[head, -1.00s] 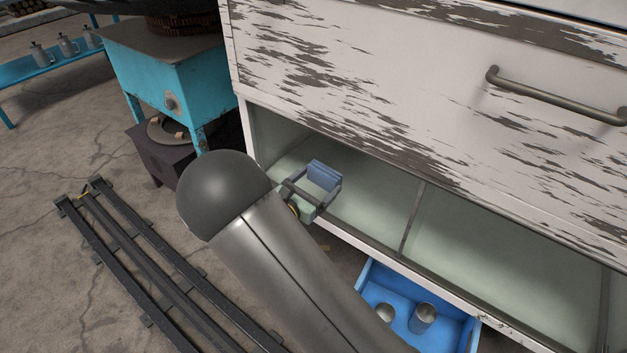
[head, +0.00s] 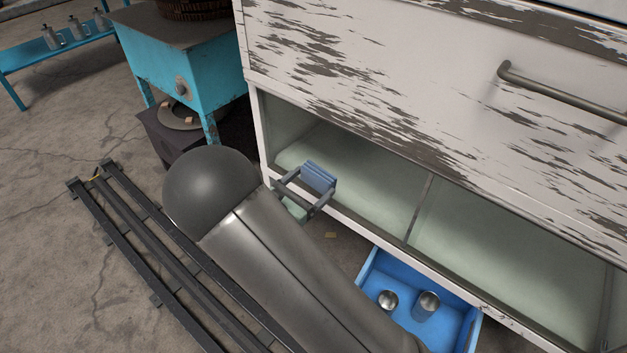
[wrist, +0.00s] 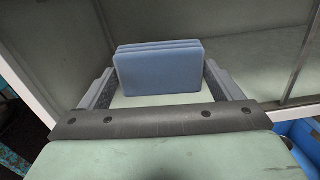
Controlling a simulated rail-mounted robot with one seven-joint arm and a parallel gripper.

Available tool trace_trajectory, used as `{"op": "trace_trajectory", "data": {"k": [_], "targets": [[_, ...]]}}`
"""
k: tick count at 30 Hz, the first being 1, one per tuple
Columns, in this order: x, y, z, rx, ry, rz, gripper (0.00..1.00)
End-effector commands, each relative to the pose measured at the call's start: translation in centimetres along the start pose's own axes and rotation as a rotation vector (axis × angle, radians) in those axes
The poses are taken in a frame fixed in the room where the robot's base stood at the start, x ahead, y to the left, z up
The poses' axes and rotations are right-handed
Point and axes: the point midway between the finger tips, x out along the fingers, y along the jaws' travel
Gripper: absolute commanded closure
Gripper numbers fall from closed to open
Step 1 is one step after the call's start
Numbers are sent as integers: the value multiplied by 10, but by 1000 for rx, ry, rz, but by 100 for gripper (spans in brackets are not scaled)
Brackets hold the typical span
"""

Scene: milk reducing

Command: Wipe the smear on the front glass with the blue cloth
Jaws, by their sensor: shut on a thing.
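My gripper (head: 312,186) is shut on a folded blue cloth (head: 319,176), in front of the cabinet's lower left glass (head: 375,190). In the wrist view the cloth (wrist: 160,68) stands upright as a layered block between the two grey fingers, facing the glass. I cannot tell whether the cloth touches the pane. No smear can be made out on the left pane or on the right pane (head: 500,255); the cloth and gripper hide part of the left one.
A dark handle (head: 560,95) sticks out of the peeling white cabinet (head: 400,70). A blue tray (head: 455,318) with metal cups lies below the right pane. A turquoise stove (head: 185,75) stands at the left. Black rails (head: 150,240) lie on the floor.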

Motion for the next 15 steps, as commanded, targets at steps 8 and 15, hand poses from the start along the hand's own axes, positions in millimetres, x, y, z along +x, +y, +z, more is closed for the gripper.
{"op": "trace_trajectory", "data": {"k": [8, 15], "targets": [[-2, 0, 0, 0, 0, 1, 33], [-21, 1, 1, 0, 0, 2, 33]]}}
